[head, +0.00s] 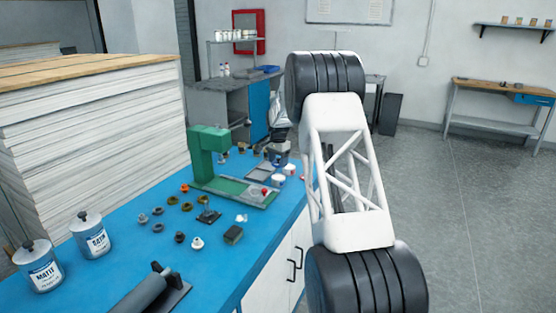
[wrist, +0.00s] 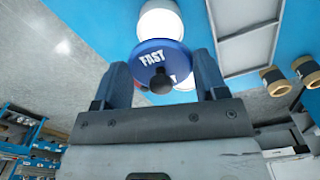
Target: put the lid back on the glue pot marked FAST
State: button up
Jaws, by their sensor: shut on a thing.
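A round blue lid (wrist: 152,57) marked FAST, with a black knob, sits between the fingers of my gripper (wrist: 161,66) in the wrist view. My gripper is shut on it. A white pot (wrist: 160,18) shows just beyond the lid. A second white pot (wrist: 186,82) is mostly hidden behind the lid, with a bit of red marking showing. In the head view two small white pots (head: 278,181) (head: 290,169) stand near the bench's right edge, below my gripper. I cannot read which pot is marked FAST, nor tell whether the lid touches either one.
The blue bench (head: 130,232) holds a green press (head: 208,160), a grey tray (head: 262,173) and several small rings and knobs. MATTE (head: 43,274) and SATIN (head: 96,241) tins stand at the front left. Tan-and-black rolls (wrist: 276,80) lie right of the lid in the wrist view.

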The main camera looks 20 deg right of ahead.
aim_at(278, 177)
jog(key=shift+f, duration=2.7)
jog(key=shift+f, duration=0.15)
dwell(1.1)
jog(key=o, duration=1)
jog(key=shift+o, duration=0.3)
jog(key=shift+r, duration=3.4)
grip_shut()
